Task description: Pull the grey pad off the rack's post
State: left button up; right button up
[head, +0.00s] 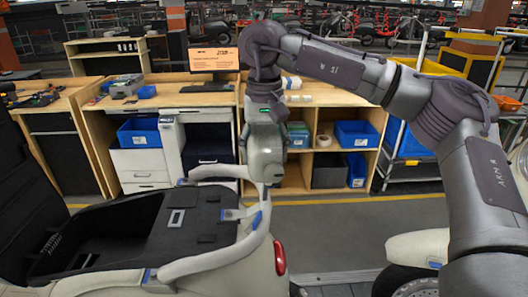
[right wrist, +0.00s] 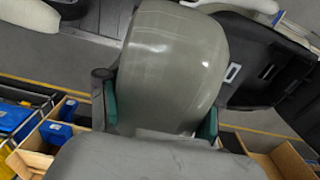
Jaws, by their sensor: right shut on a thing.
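The grey pad (head: 266,158) hangs upright below my right gripper (head: 264,118) in the head view. In the right wrist view the pad (right wrist: 172,65) fills the middle, with a teal-lined finger of my right gripper (right wrist: 160,114) on each side, shut on it. The pale tubular rack (head: 225,261) is at the rear of a scooter. The pad's lower end is at the upper end of the rack's tubing in the head view. The post is not clearly visible, and I cannot tell whether the pad is still around it. My left gripper is in neither view.
Wooden workbenches with blue bins (head: 357,133) stand behind. The floor right of the scooter's rear (head: 340,230) is partly clear.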

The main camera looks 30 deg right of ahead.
aim_at(267, 132)
jog(key=shift+s+d+r+p, duration=0.1)
jog(key=shift+r+p, duration=0.8)
jog(key=shift+r, duration=0.45)
jog(key=shift+d+r+p, duration=0.1)
jog(key=shift+r+p, duration=0.75)
jog(key=shift+r, duration=0.65)
jog(key=shift+s+d+r, duration=0.1)
jog(key=shift+r, duration=1.15)
jog(key=shift+s+d+r, duration=0.1)
jog(key=shift+r, duration=1.15)
